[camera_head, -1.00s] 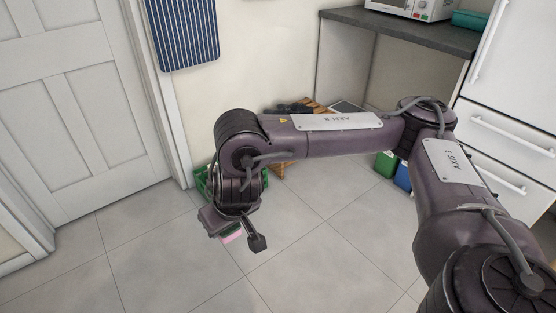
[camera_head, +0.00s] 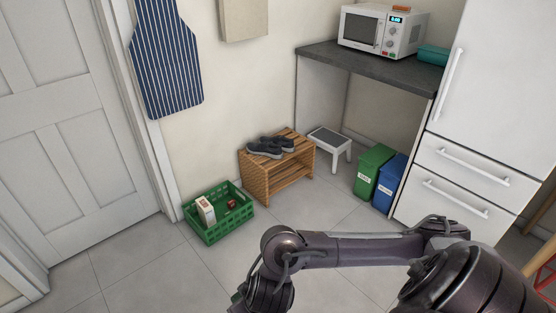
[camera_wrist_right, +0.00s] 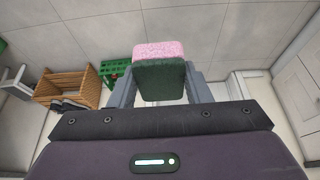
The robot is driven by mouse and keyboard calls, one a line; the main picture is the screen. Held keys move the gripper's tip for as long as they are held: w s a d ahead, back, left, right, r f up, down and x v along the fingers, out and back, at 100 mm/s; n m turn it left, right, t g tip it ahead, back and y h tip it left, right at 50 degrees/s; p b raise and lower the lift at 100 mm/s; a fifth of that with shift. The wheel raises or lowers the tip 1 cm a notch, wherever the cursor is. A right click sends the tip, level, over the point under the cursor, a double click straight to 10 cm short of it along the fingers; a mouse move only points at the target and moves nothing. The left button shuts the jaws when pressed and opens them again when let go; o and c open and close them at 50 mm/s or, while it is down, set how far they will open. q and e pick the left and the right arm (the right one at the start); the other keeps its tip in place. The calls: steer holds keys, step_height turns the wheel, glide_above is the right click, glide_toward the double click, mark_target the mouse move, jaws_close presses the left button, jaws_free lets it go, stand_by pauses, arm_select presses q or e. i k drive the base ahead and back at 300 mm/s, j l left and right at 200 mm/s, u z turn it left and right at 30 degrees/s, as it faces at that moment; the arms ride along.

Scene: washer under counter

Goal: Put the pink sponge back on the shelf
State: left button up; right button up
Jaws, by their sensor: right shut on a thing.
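The pink sponge (camera_wrist_right: 158,49) has a dark green scouring side and shows at the top middle of the right wrist view. My right gripper (camera_wrist_right: 161,82) is shut on it, with one grey finger on each side. The sponge is held in the air above the tiled floor. In the head view my right arm crosses the bottom of the picture, and its gripper is cut off by the lower edge. My left gripper is in neither view. I cannot tell which surface is the sponge's shelf.
A green crate (camera_head: 216,237) with small items stands on the floor. Beside it are a wooden rack (camera_head: 255,181) with dark shoes, a white step stool (camera_head: 343,158), and green and blue bins (camera_head: 371,174). A dark counter (camera_head: 385,68) bears a microwave (camera_head: 371,33). A white fridge stands right.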

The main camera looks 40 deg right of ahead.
mark_target(297, 140)
steer(key=i+l, duration=0.25)
steer(key=l, duration=0.25)
steer(key=i+l, duration=0.25)
steer(key=l, duration=0.3)
steer(key=i+l, duration=0.25)
steer(key=l, duration=0.25)
steer(key=i+l, duration=0.2)
steer(key=l, duration=0.35)
steer(key=i+l+z, duration=0.1)
steer(key=i+l, duration=0.15)
steer(key=l, duration=0.25)
steer(key=i+l, duration=0.25)
steer(key=l, duration=0.25)
steer(key=i+l, duration=0.3)
steer(key=l, duration=0.2)
steer(key=i+l, duration=0.25)
steer(key=l, duration=0.25)
